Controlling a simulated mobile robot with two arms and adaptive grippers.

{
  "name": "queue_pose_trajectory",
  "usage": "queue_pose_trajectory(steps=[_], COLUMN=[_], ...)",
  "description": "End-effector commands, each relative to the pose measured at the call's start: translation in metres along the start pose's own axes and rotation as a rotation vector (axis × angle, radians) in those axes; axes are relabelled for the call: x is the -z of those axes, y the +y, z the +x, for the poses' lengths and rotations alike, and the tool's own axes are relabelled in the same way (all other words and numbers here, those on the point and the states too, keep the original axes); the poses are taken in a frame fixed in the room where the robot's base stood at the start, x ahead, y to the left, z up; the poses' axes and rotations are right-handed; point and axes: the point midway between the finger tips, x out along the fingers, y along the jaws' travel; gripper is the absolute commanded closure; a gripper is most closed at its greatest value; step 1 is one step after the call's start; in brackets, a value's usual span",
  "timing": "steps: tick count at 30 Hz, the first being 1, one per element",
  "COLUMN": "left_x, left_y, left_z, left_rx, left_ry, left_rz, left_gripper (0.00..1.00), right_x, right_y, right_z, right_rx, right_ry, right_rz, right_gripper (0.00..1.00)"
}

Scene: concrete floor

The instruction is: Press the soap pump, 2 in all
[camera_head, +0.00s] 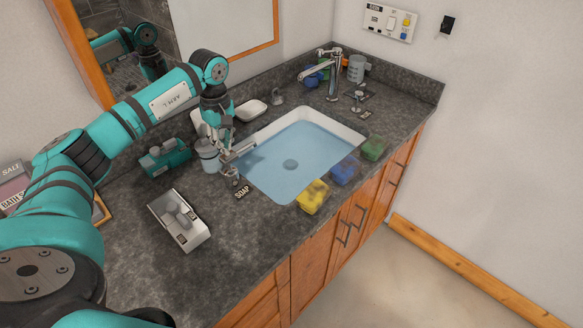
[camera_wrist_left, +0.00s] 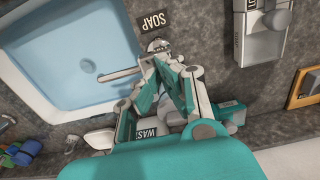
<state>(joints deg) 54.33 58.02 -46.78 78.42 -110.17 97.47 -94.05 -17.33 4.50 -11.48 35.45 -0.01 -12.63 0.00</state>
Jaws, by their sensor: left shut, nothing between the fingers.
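The soap pump (camera_head: 244,151) stands at the near left edge of the sink, beside a dark SOAP label (camera_head: 242,192). In the left wrist view its metal spout (camera_wrist_left: 118,74) reaches out over the basin, and the SOAP label (camera_wrist_left: 153,21) lies just beyond its head. My left gripper (camera_head: 229,166) points down at the pump. In the left wrist view its fingers (camera_wrist_left: 163,62) are shut, empty and close to the pump head. The fingers hide part of the pump. I cannot tell whether they touch it. My right gripper is not in view.
The water-filled sink (camera_head: 345,128) lies right of my left gripper. A pale jar (camera_head: 208,158) and teal box (camera_head: 165,157) stand close on its left. A grey dispenser box (camera_head: 192,235) sits nearer. Yellow, blue and green blocks (camera_head: 313,197) line the front rim.

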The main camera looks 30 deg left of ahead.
Motion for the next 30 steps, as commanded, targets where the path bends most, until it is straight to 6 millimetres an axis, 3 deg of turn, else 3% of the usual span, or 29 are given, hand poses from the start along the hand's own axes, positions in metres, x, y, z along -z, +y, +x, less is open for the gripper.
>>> queue_pose_trajectory(steps=[16,30], left_x=[0.0,0.0], left_y=[0.0,0.0], left_z=[0.001,0.017], left_rx=[0.0,0.001], left_ry=[0.0,0.0], left_rz=[0.0,0.0], left_gripper=[1.0,1.0], right_x=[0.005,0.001], right_y=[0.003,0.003], right_z=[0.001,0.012], right_rx=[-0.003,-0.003], right_ry=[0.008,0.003], right_rz=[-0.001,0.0], right_gripper=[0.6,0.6])
